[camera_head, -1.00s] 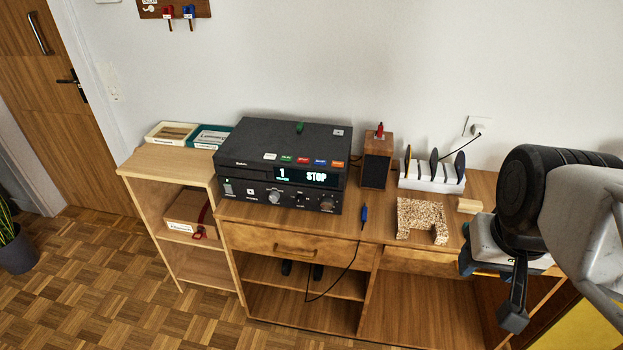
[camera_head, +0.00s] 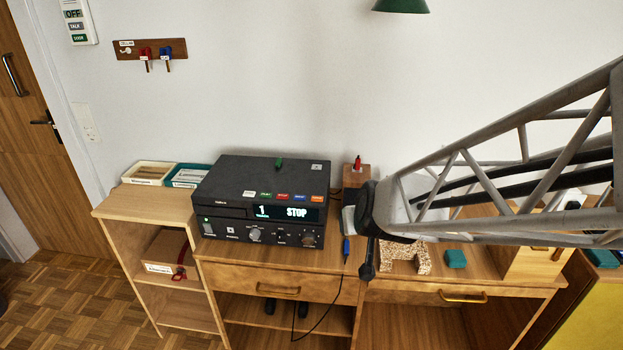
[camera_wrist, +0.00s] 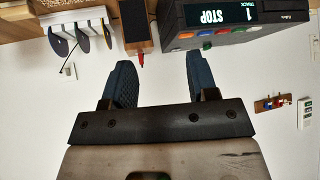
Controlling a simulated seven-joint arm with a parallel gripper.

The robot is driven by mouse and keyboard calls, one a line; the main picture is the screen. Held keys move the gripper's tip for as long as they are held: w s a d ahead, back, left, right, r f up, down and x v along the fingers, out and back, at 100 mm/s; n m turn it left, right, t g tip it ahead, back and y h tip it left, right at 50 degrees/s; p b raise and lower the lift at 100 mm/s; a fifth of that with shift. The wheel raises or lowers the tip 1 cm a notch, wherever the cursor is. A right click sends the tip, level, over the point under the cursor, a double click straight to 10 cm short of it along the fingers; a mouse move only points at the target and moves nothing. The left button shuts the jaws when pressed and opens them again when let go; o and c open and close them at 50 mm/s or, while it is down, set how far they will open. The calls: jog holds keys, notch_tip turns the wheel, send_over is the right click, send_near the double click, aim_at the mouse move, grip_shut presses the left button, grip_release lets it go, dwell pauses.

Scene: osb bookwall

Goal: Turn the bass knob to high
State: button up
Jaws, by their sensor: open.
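The black audio deck (camera_head: 262,185) stands on the wooden desk, with its display reading "1 STOP". Its front has a large silver knob (camera_head: 254,235) and a smaller knob (camera_head: 308,239) at the right. The lettering is too small to tell which is bass. My gripper (camera_head: 367,262) is right of the deck's front, apart from it, and partly hidden by my arm. In the wrist view, my gripper (camera_wrist: 160,65) is open and empty, its two dark fingers apart. The deck (camera_wrist: 225,28) shows there upside down at upper right; its knobs are out of that view.
A small wooden box (camera_head: 357,178) with a red plug stands right of the deck. Open space lies before the deck.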

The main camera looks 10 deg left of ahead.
jog(key=w+a+f+t, duration=0.2)
jog(key=w+a+f, duration=0.3)
jog(key=w+a, duration=0.15)
jog(key=n+t+h, duration=0.3)
jog(key=t+h, duration=0.1)
jog(key=t, duration=0.4)
send_near(280, 240)
jog(key=shift+w+d+r, duration=0.1)
jog(key=shift+w+r, duration=0.1)
jog(key=shift+w, duration=0.15)
jog(key=shift+w, duration=0.15)
jog(key=shift+w+d, duration=0.1)
jog(key=shift+w, duration=1.8)
jog(key=shift+w+d, duration=0.15)
jog(key=shift+w, duration=1.75)
jog(key=c, duration=0.9)
